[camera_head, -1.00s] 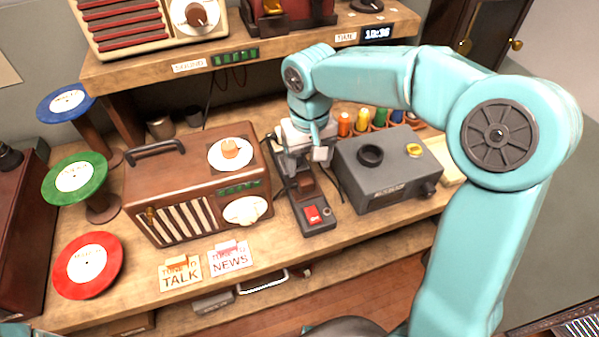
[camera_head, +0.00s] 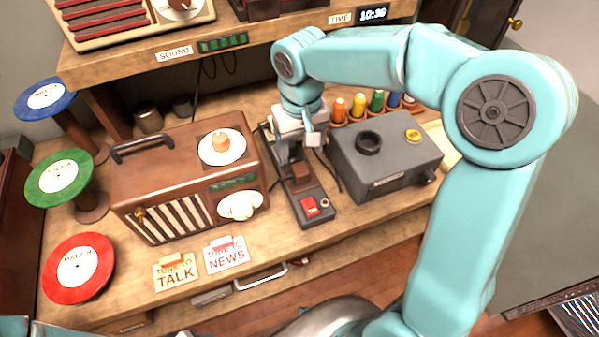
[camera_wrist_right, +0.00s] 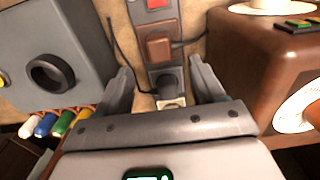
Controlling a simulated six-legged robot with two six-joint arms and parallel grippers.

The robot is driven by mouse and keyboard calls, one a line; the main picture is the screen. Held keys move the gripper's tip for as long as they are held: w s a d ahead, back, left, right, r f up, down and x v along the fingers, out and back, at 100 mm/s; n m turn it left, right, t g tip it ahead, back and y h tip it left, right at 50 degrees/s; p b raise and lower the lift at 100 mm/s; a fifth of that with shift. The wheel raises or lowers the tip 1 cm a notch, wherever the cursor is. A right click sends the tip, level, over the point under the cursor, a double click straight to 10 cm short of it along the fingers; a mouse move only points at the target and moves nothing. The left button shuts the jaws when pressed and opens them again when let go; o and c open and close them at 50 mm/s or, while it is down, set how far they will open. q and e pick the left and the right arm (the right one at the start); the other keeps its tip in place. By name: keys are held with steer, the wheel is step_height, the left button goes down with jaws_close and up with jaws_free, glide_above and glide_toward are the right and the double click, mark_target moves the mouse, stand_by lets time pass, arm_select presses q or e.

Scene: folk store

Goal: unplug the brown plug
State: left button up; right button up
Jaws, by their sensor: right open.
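A black power strip (camera_head: 318,219) lies on the wooden counter between the brown radio and a grey box, with a red switch (camera_head: 309,205) at its near end. The brown plug (camera_head: 301,178) sits in it behind the switch; in the right wrist view the brown plug (camera_wrist_right: 160,48) has a dark cord leading right. A black plug (camera_wrist_right: 169,83) and a pale plug (camera_wrist_right: 172,103) sit in line behind it. My right gripper (camera_head: 287,158) is over the strip; in the wrist view its open fingers (camera_wrist_right: 160,70) flank the black plug, with the brown plug just beyond the tips. My left gripper is out of view.
The brown radio (camera_head: 165,185) stands close left of the gripper and the grey box (camera_head: 385,165) close right. Several coloured spools (camera_head: 357,106) stand behind the box. A shelf (camera_head: 230,62) overhangs the back. Loose cords lie beside the strip.

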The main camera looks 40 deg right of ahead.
mark_target(301, 169)
step_height(301, 169, down, 8)
steer(key=b, duration=0.6)
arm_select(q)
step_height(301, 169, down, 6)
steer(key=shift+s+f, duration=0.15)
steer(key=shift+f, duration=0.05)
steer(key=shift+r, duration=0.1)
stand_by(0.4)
arm_select(e)
jaws_close()
arm_select(q)
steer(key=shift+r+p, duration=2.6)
steer(key=shift+p, duration=0.2)
arm_select(e)
steer(key=shift+r, duration=3.05)
